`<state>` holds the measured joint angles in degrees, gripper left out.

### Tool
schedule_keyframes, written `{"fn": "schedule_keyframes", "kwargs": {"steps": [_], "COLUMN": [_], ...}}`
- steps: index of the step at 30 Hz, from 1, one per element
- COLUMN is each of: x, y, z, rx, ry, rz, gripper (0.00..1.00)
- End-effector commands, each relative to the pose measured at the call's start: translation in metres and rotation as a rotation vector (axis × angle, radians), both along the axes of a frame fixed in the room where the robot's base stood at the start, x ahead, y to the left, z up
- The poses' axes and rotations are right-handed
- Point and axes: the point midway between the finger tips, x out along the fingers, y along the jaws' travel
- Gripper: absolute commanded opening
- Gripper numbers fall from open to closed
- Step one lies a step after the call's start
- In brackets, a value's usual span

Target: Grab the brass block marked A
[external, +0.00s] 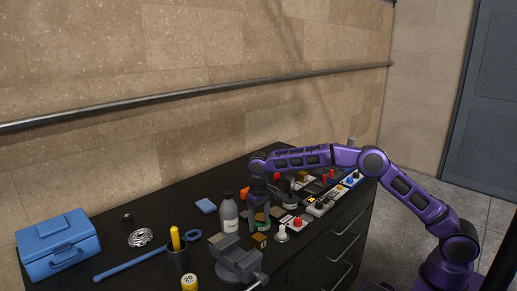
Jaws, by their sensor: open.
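My gripper (260,215) points down over the dark bench top, just right of a grey bottle. It is open; its fingertips are small and partly lost among the objects around it. A small brass-coloured block (259,241) sits on the bench just in front of and below the gripper, beside the vise. I see no gap large enough to call them clearly apart, and the block is not between the fingers. Its letter is too small to read, so I cannot tell whether it is block A. Another brownish block (278,213) lies right of the gripper.
The grey bottle (229,215) and grey vise (237,262) stand close to the gripper. A white-knobbed piece (282,233) and control boxes (320,207) crowd the right. A blue toolbox (58,245), blue wrench (128,265) and dark cup (178,261) are left. The back left bench is clearer.

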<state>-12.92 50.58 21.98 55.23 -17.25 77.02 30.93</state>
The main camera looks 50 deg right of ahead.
Motion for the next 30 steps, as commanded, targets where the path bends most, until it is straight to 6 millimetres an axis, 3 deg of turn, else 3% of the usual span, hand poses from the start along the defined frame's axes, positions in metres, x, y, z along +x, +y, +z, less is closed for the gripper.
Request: {"fn": "schedule_keyframes", "kwargs": {"steps": [3, 13, 21, 28, 30], "x": [0.000, -0.001, -0.002, -0.002, -0.002], "y": [-0.001, 0.001, 0.002, 0.003, 0.003], "z": [-0.020, -0.042, -0.079, -0.083, -0.083], "rx": [-0.001, 0.000, 0.000, 0.001, 0.001], "ry": [0.000, 0.001, -0.001, -0.003, -0.003], "rz": [0.000, 0.000, 0.000, 0.000, 0.000], "gripper": [0.85, 0.85, 0.85, 0.85, 0.76]}}
